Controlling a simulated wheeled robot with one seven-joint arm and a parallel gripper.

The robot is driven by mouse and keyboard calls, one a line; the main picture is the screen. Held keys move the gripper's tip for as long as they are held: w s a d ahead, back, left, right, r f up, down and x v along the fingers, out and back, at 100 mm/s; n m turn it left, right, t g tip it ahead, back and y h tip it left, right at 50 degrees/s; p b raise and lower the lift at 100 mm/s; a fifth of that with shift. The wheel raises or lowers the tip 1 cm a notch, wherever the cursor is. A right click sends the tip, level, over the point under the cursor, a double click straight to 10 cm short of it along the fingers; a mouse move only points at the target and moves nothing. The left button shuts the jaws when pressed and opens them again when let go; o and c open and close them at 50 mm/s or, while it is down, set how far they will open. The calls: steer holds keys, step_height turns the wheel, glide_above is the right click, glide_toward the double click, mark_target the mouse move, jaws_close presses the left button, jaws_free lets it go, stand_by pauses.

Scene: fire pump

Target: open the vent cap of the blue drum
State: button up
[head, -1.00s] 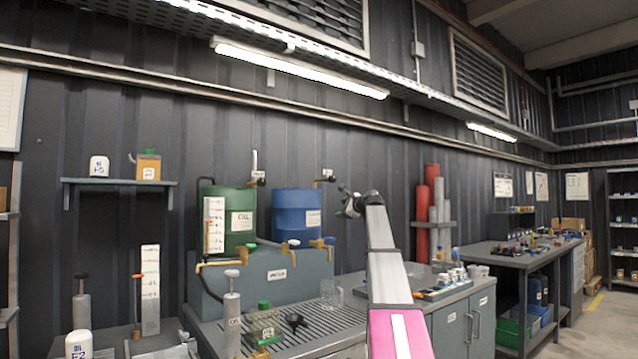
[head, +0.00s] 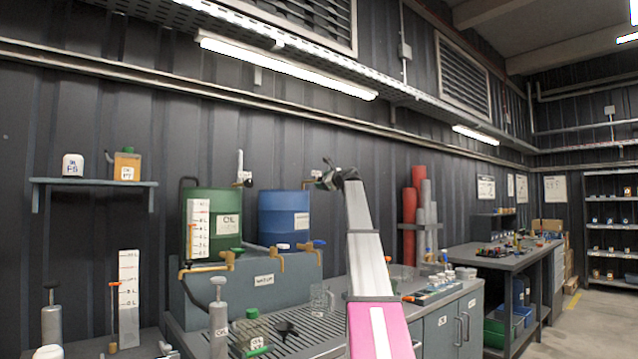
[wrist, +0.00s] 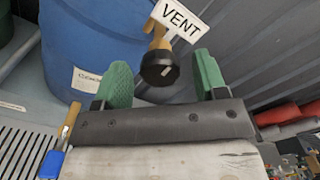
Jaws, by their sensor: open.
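The blue drum (head: 277,216) stands on a grey bench unit beside a green drum. In the wrist view, its blue wall (wrist: 95,40) fills the upper left. The vent cap (wrist: 158,69) is a round black knob with a pale mark, on a brass fitting beneath a white VENT sign (wrist: 180,14). My gripper (wrist: 162,62) is open, with one green finger on each side of the cap and visible gaps to both. Whether the fingertips reach the cap's depth is unclear. In the head view, my gripper (head: 325,177) is just right of the drum's top; the cap is not distinct there.
The green drum (head: 225,222) stands left of the blue one. Brass taps (head: 277,258) project in front of the drums. Red cylinders (head: 408,210) stand to the right at the wall.

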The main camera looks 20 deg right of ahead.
mark_target(319, 180)
steer(key=x, duration=0.3)
steer(key=shift+w, duration=0.15)
steer(key=c, duration=0.9)
steer(key=shift+c, duration=0.2)
